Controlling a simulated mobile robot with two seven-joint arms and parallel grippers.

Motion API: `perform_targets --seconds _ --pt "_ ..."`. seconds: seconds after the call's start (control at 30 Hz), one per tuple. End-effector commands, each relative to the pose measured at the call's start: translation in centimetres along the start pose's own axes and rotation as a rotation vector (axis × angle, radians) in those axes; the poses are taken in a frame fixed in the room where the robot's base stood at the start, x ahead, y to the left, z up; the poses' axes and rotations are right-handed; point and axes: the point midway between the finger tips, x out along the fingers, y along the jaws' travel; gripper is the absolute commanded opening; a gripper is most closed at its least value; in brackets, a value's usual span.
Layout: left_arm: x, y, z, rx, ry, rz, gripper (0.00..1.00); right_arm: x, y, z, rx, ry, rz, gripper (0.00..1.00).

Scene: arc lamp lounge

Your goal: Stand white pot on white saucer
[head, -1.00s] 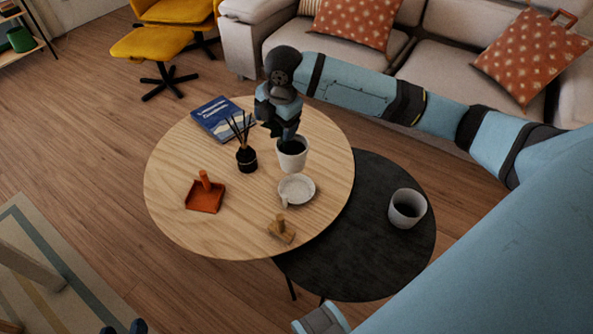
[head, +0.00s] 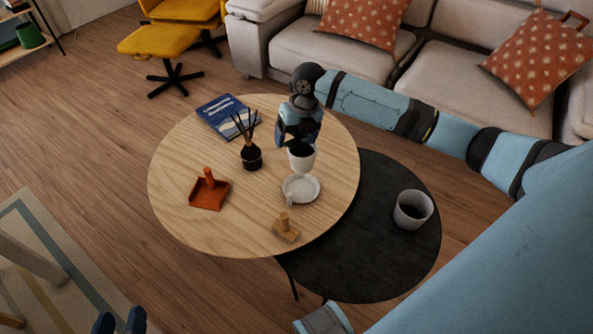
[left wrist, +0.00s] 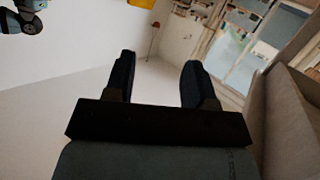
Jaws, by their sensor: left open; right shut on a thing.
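The white pot (head: 302,160) has dark contents and is upright over the wooden round table. My right gripper (head: 299,146) is shut on its rim from above. The white saucer (head: 300,188) lies on the table just in front of the pot, which is at or slightly above the saucer's far edge; I cannot tell whether they touch. My left gripper (head: 119,321) shows only its fingertips at the bottom left of the head view. In the left wrist view its two fingers (left wrist: 160,82) are apart with nothing between them.
On the wooden table (head: 240,225) are a black reed diffuser (head: 251,157), an orange dustpan-like tray (head: 208,194), a small wooden block object (head: 286,230) and a blue book (head: 226,117). A grey cup (head: 412,209) stands on the lower black table (head: 350,265).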

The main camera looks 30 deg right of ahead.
Motion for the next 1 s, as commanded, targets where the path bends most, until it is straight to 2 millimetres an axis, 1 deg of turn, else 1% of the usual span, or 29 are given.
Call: perform_targets --seconds 0.03,0.1,0.2,0.3,0.57,0.7,0.8,0.9,1.0 --pt "0.2 0.3 -0.3 -0.003 0.034 0.011 0.5 1.7 -0.3 0.0 0.0 0.001 0.001 0.23" --pt "0.4 0.7 -1.2 -0.011 0.079 0.026 0.5 3.5 -0.7 -0.1 0.001 0.001 0.001 0.23" --pt "0.4 1.2 -2.4 -0.02 0.138 0.046 0.5 5.6 -1.1 0.0 0.001 0.0 0.0 0.23" --pt "0.4 1.7 -3.2 -0.026 0.18 0.061 0.5 7.0 -1.4 0.0 0.001 -0.001 0.001 0.23" --pt "0.3 2.1 -4.2 -0.034 0.227 0.078 0.5 8.7 -1.8 0.0 0.001 -0.002 0.0 0.23" --pt "0.2 2.5 -5.0 -0.042 0.28 0.097 0.5 10.9 -2.2 0.0 0.001 0.0 0.001 0.23" --pt "0.1 3.0 -5.8 -0.047 0.318 0.113 0.5 12.0 -2.4 0.0 0.002 -0.001 0.0 0.23" --pt "0.0 3.1 -6.3 -0.049 0.335 0.12 0.5 12.1 -2.5 0.1 0.001 -0.003 0.0 0.23" --pt "0.0 3.1 -6.3 -0.049 0.333 0.12 0.5 12.0 -2.4 0.1 0.001 -0.003 0.0 0.23"
